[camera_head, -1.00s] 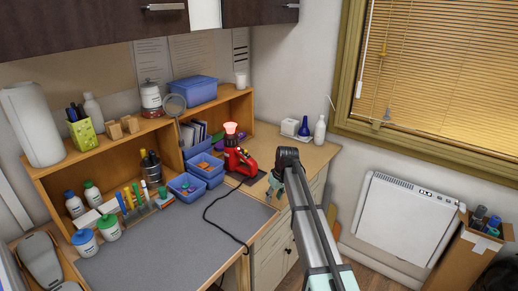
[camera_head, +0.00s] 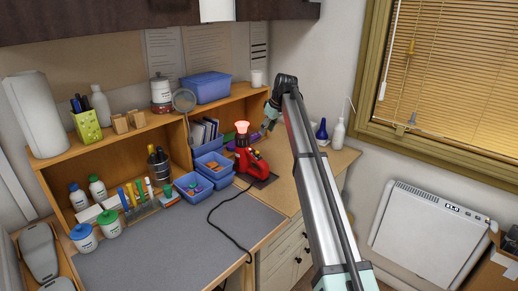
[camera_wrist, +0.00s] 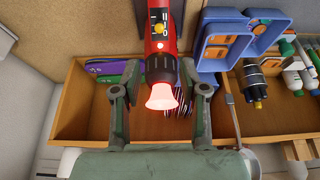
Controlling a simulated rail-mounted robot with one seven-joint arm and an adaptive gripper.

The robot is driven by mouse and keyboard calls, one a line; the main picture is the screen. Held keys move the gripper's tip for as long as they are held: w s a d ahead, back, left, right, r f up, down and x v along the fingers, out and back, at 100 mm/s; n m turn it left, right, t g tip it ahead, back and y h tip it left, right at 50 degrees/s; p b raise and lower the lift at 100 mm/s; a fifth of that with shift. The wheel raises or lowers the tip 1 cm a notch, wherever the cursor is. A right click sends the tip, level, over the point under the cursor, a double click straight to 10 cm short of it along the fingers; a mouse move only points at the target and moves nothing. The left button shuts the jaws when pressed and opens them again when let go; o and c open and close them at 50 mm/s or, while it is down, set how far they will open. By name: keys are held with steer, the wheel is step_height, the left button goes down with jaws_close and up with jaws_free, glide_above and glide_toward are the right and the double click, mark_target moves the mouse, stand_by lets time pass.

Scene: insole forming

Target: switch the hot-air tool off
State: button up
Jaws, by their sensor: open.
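The red hot-air tool (camera_head: 248,160) stands upright on a dark base at the right of the desk, its nozzle (camera_head: 242,127) glowing pinkish red. In the wrist view the tool (camera_wrist: 160,45) comes down from the top edge, with a dark panel, white marks and a small yellow control (camera_wrist: 158,30). My gripper (camera_head: 269,120) is beside the tool's top on its right. In the wrist view my open gripper (camera_wrist: 147,66) has a finger on each side of the tool, apparently nearer the camera. I cannot tell whether it touches. The switch's position is unclear.
A wooden shelf (camera_head: 112,150) runs along the back with blue bins (camera_head: 192,186) beside the tool. A black cable (camera_head: 222,222) crosses the grey mat (camera_head: 190,240). A white bottle (camera_head: 338,134) stands behind my arm on the right. The mat is mostly clear.

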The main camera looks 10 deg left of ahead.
mark_target(257, 153)
steer(key=p+x, duration=0.3)
steer(key=x, duration=1)
steer(key=shift+d+p, duration=0.1)
steer(key=shift+p, duration=0.2)
jaws_close()
